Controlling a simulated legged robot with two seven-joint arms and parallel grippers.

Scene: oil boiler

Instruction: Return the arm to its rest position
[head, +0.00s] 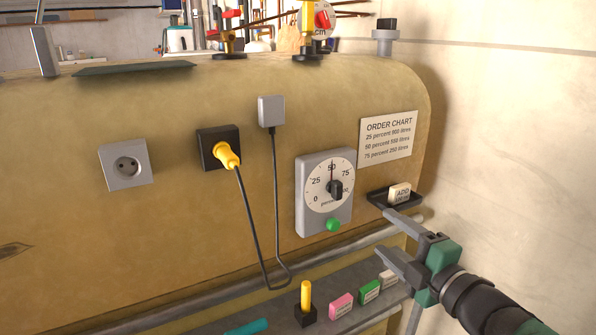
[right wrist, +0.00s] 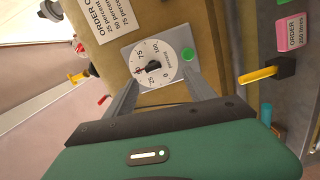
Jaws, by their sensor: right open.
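My right gripper (head: 383,232) is at the lower right in the head view. Its two grey fingers are apart with nothing between them. The upper fingertip is just below a small black tray (head: 376,198) that holds a white labelled block (head: 400,193). In the right wrist view the open fingers (right wrist: 160,77) point toward the grey gauge (right wrist: 160,55), with no contact visible. In the head view the gauge (head: 324,195) is left of the gripper, its pointer near 50 and a green button below. My left gripper is out of view.
The tan boiler (head: 70,220) fills the left and middle. A yellow plug (head: 227,155) sits in a black socket. A lower shelf (head: 270,312) carries pink (head: 341,305), green (head: 369,291) and white blocks and a yellow-handled piece (head: 306,297). A wall (head: 520,170) stands at right.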

